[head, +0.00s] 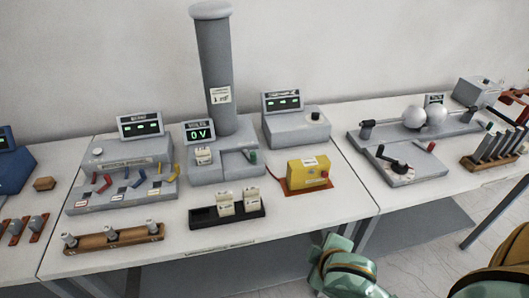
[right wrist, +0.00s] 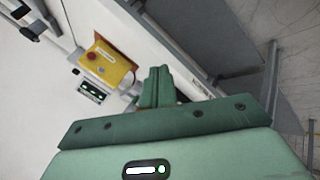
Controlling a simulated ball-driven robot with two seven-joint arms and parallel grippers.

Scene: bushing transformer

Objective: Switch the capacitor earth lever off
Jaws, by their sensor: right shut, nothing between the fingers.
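Several levers show in the head view. A green-handled lever (head: 253,157) is on the grey unit at the foot of the tall grey column (head: 215,80). A red-handled lever (head: 431,146) is on the grey unit at the right. Red, blue and yellow levers sit on the left panel (head: 125,178). The lever labels are too small to read, so I cannot tell which is the capacitor earth lever. My right gripper (head: 333,245) is at the front edge of the table, apart from all levers. Its green fingers are together and empty in the right wrist view (right wrist: 158,75).
A yellow box with a red button (head: 307,173) stands near the front edge; it also shows in the right wrist view (right wrist: 107,66). A black tray (head: 227,218) holds white tags. A wooden rack (head: 115,238) lies at the front left. Two pale spheres (head: 413,117) stand at the right.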

